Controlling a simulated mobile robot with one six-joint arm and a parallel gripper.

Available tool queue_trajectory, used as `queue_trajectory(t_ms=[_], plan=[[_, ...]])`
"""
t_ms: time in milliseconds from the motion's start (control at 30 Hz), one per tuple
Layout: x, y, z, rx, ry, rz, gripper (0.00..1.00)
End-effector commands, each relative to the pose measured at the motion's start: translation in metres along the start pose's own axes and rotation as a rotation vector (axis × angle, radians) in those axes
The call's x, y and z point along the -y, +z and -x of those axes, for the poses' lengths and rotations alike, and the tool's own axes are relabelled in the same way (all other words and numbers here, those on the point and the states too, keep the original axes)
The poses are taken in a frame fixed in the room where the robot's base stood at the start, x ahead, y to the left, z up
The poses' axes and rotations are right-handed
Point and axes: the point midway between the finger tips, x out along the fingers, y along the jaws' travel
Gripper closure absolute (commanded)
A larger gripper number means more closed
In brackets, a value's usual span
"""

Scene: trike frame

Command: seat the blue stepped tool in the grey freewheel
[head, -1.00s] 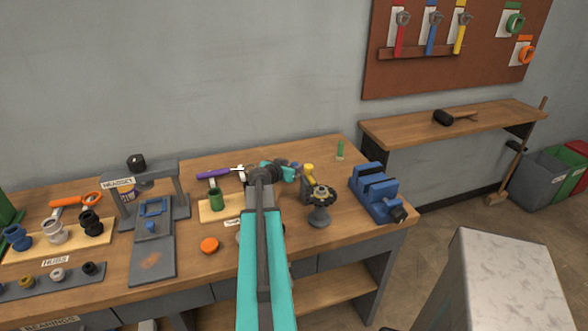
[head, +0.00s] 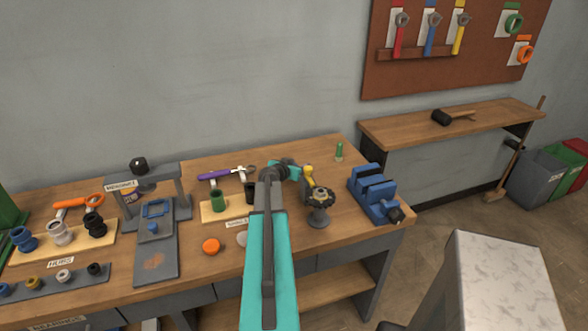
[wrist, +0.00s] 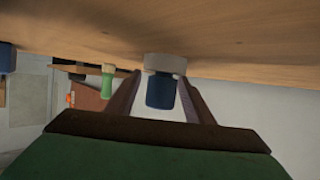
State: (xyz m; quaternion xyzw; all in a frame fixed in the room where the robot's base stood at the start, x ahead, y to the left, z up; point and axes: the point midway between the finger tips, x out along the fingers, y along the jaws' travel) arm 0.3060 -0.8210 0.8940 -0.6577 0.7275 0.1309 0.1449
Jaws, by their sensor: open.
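In the wrist view the blue stepped tool (wrist: 160,93) is a dark blue cylinder with a wider pale grey end (wrist: 165,64) against the wooden surface. My gripper (wrist: 159,80) is open, with one finger on each side of the tool. Whether either finger touches it I cannot tell. In the head view my arm hides this tool, and my fingers are not clear there. The freewheel (head: 319,196) is a dark toothed disc with a lighter centre, on a grey stand right of my wrist. Nothing blue shows in its centre.
A green tool (head: 339,151) stands at the bench's back right and shows in the wrist view (wrist: 108,82). A yellow-topped piece (head: 308,171) is close behind the freewheel. A blue vise (head: 374,192) stands to the right, and an orange disc (head: 211,246) lies to the left.

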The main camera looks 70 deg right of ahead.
Motion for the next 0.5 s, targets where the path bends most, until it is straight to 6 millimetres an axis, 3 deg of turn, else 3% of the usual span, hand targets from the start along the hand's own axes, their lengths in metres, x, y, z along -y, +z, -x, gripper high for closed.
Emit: queue_trajectory(t_ms=[433, 500], plan=[[0.0007, 0.0001, 0.0006, 0.000, -0.001, 0.000, 0.53], [0.0008, 0.0000, 0.0006, 0.000, -0.001, 0.000, 0.63]])
